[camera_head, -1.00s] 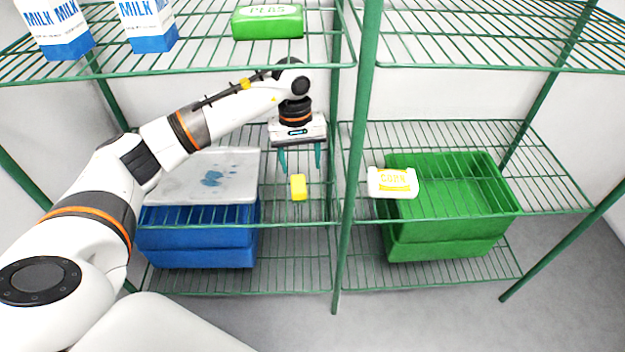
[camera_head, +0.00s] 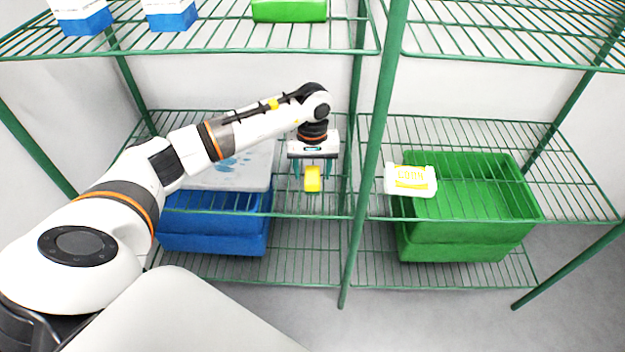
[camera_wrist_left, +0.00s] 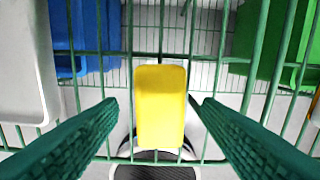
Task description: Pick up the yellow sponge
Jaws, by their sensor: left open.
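The yellow sponge (camera_head: 312,179) lies on the green wire middle shelf (camera_head: 285,203), right of the cutting board. My left gripper (camera_head: 312,184) points down over it, with one teal finger on each side of the sponge. In the left wrist view the sponge (camera_wrist_left: 161,105) sits upright in the picture between the two open fingers (camera_wrist_left: 157,103), with a gap on both sides. The fingers do not appear to touch it. My right gripper is in neither view.
A stained white board (camera_head: 235,172) lies left of the sponge, above a blue crate (camera_head: 212,240). A green shelf post (camera_head: 372,150) stands close to the right. Beyond it are a corn package (camera_head: 411,181) and a green crate (camera_head: 450,245). The upper shelf (camera_head: 200,42) overhangs.

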